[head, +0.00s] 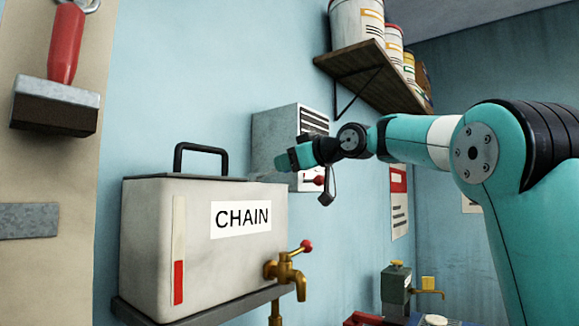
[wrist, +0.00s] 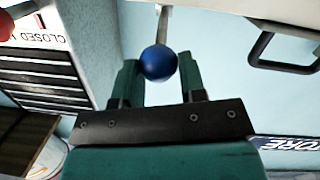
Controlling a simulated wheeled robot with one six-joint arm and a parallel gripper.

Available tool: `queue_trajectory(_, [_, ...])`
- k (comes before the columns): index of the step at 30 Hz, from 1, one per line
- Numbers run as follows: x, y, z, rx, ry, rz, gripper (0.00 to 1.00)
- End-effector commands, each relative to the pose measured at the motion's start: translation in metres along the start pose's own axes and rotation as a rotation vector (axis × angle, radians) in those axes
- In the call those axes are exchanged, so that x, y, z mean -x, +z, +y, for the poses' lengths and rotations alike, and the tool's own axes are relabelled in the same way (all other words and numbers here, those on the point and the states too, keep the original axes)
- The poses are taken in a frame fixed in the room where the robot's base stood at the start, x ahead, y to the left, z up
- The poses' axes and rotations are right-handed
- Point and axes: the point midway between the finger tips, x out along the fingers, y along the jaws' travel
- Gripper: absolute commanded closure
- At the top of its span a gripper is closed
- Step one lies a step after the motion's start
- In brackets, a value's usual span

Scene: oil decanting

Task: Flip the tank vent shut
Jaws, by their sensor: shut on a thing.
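The tank (head: 160,240) is a pale box labelled CHAIN, with a black handle on top, at the left of the head view. Part of it shows at the upper right of the wrist view (wrist: 275,14). A blue ball knob (wrist: 158,63) on a thin metal stem, seemingly the tank vent's lever, shows in the wrist view. My gripper (wrist: 158,70) is shut on this knob, one finger on each side. In the head view my gripper (head: 284,161) is just past the tank's top right corner, and the knob cannot be made out.
A grey louvred box (head: 277,140) with a red-knobbed lever (head: 318,181) hangs on the wall close behind my gripper. A brass tap (head: 288,270) sticks out of the tank's front. A shelf with cans (head: 375,70) is above. The wall between is bare.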

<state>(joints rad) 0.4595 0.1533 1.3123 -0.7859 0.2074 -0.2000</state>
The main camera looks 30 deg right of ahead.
Motion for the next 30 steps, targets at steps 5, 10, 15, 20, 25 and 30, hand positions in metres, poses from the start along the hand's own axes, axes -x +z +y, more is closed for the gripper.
queue_trajectory(5, [0.002,-0.018,0.006,0.006,-0.005,-0.042,1.00])
queue_trajectory(10, [0.002,-0.022,0.006,0.009,-0.017,-0.093,1.00])
queue_trajectory(15, [0.002,-0.024,0.005,0.012,-0.024,-0.113,1.00])
queue_trajectory(20, [0.001,-0.024,0.003,0.013,-0.027,-0.118,1.00])
queue_trajectory(25, [0.001,-0.025,0.003,0.013,-0.027,-0.117,1.00])
queue_trajectory(30, [0.001,-0.025,0.003,0.013,-0.028,-0.118,0.38])
